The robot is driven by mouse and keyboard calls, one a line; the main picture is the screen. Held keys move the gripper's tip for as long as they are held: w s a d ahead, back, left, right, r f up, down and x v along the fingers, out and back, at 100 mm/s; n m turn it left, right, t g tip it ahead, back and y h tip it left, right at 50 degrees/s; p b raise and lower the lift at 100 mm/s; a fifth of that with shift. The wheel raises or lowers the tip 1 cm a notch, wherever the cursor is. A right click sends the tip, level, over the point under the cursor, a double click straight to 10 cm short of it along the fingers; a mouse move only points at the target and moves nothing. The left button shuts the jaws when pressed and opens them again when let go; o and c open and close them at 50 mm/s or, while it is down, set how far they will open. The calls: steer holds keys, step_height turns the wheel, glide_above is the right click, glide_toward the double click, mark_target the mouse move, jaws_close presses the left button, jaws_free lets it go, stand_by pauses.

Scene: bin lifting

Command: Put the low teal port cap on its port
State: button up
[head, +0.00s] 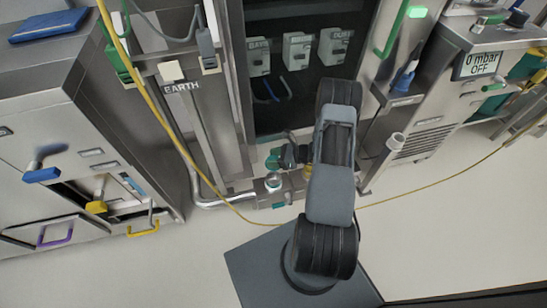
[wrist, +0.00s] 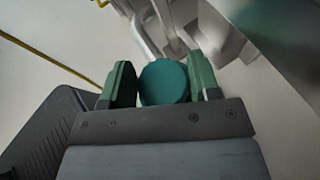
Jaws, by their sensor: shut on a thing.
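My gripper (wrist: 162,72) is shut on a round teal cap (wrist: 164,84), which sits between its two green fingers in the wrist view. The cap's flat round face shows. In the head view my gripper (head: 274,160) is left of my arm, low in front of the cabinet; it is small there, and I cannot clearly tell the cap from the fingers. Just below it is a metal fitting (head: 273,183) with a round pale top and teal parts. I cannot tell for sure whether this is the cap's port, or whether the cap touches anything.
A yellow cable (head: 150,100) hangs down the front and runs across the floor. A bent metal pipe (head: 208,203) lies left of the fitting. Drawers with coloured handles (head: 42,174) stand left, and a panel reading 0 mbar OFF (head: 482,64) right. The floor in front is mostly clear.

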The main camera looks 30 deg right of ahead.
steer(key=shift+f+b, duration=1.15)
steer(key=shift+f, duration=0.6)
steer(key=shift+f, duration=0.1)
steer(key=shift+f+b, duration=1.35)
steer(key=shift+f, duration=0.05)
steer(key=shift+f, duration=0.1)
steer(key=shift+f+b, duration=0.95)
steer(key=shift+f, duration=0.1)
steer(key=shift+f+b, duration=0.9)
steer(key=shift+f, duration=0.15)
steer(key=o, duration=1.3)
steer(key=shift+c, duration=0.2)
steer(key=shift+s+d+r, duration=0.1)
